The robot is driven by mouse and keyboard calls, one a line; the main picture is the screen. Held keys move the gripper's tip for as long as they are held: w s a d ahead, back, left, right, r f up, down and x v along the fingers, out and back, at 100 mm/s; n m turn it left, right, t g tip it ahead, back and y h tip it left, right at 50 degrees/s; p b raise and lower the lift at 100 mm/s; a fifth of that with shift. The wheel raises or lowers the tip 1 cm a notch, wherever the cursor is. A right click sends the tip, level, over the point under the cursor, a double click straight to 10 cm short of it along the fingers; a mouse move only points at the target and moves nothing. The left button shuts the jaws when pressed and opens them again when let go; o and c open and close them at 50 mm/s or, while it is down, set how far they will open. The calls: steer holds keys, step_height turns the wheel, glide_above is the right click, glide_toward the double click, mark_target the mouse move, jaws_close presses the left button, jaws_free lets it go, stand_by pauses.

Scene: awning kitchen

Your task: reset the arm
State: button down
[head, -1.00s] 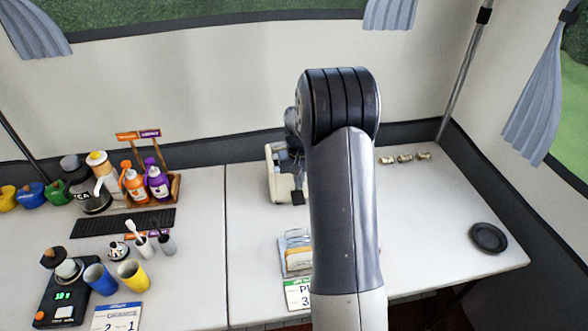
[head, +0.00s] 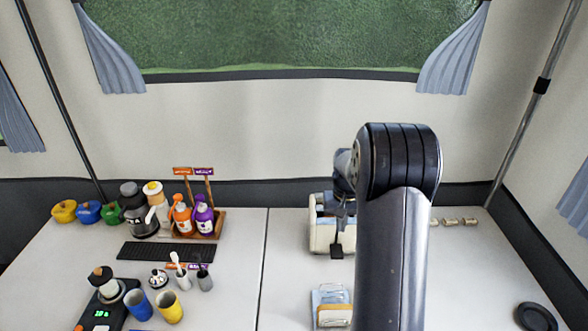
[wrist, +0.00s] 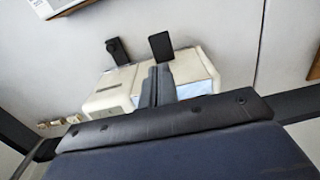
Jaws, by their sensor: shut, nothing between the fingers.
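My arm (head: 392,250) rises in the right half of the head view and bends over at its dark top joint. My gripper (wrist: 158,70) shows in the wrist view with its grey fingers together and nothing between them. In the head view it is partly hidden beside the arm, over or in front of a cream toaster (head: 322,236). The toaster also shows in the wrist view (wrist: 108,92), behind the fingers, with black levers sticking out. I cannot tell whether the fingers touch it.
Orange (head: 181,218) and purple (head: 202,218) bottles, a coffee pot (head: 143,222), blue (head: 139,304) and yellow (head: 168,306) cups stand left. A black plate (head: 536,318) lies right. The table between toaster and plate is mostly clear.

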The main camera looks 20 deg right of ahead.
step_height(320, 180, down, 8)
steer(key=b, duration=0.5)
steer(key=shift+r, duration=0.1)
step_height(320, 180, up, 13)
steer(key=s+p, duration=0.1)
steer(key=p, duration=0.6)
steer(key=shift+s+a, duration=0.2)
steer(key=shift+a, duration=0.1)
stand_by(1.2)
steer(key=shift+s+a+p, duration=0.1)
steer(key=shift+p, duration=0.2)
